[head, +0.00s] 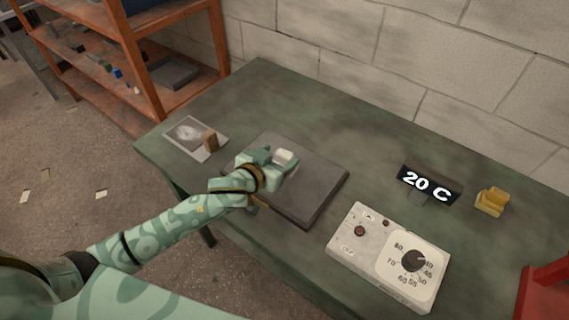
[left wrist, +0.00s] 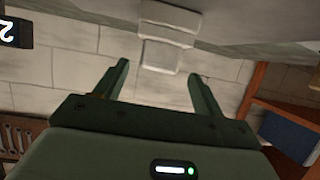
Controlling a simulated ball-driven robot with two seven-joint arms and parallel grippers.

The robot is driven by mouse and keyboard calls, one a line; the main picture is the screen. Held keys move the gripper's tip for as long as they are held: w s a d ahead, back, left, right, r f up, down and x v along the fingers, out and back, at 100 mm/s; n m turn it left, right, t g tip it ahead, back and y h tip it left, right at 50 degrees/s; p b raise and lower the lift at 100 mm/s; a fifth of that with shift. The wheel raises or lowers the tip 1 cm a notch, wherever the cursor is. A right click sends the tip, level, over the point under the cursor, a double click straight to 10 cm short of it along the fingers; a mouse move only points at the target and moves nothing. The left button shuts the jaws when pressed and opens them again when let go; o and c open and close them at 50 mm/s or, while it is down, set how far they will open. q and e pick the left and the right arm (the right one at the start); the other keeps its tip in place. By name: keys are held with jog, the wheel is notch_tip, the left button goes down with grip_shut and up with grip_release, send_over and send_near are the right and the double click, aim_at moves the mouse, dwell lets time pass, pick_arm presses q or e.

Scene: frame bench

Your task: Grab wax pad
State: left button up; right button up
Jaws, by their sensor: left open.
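A white stepped block (head: 285,156) is at the dark plate (head: 318,199) on the bench; it also shows in the left wrist view (left wrist: 170,22). A yellow stepped block (head: 492,201) stands on the bench at the right. I cannot tell for sure which of the two is the wax pad. My left gripper (head: 277,163) is over the plate, close to the white block and partly hiding it. In the left wrist view its fingers (left wrist: 158,72) are apart, with the white block ahead of the tips and nothing gripped. My right gripper is not in view.
A control box (head: 350,256) with a dial and a "20 C" display (head: 429,186) stand right of the plate. A small brown block (head: 209,140) is by a photo (head: 187,134) at the left. A red object (head: 545,292) is at the right edge. The bench's back is clear.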

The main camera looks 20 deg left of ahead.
aim_at(284, 153)
pick_arm(q)
jog(key=b+x, duration=0.1)
jog(key=x, duration=0.4)
jog(key=shift+d+f, duration=0.15)
jog(key=c, duration=1.1)
jog(key=shift+r, duration=0.2)
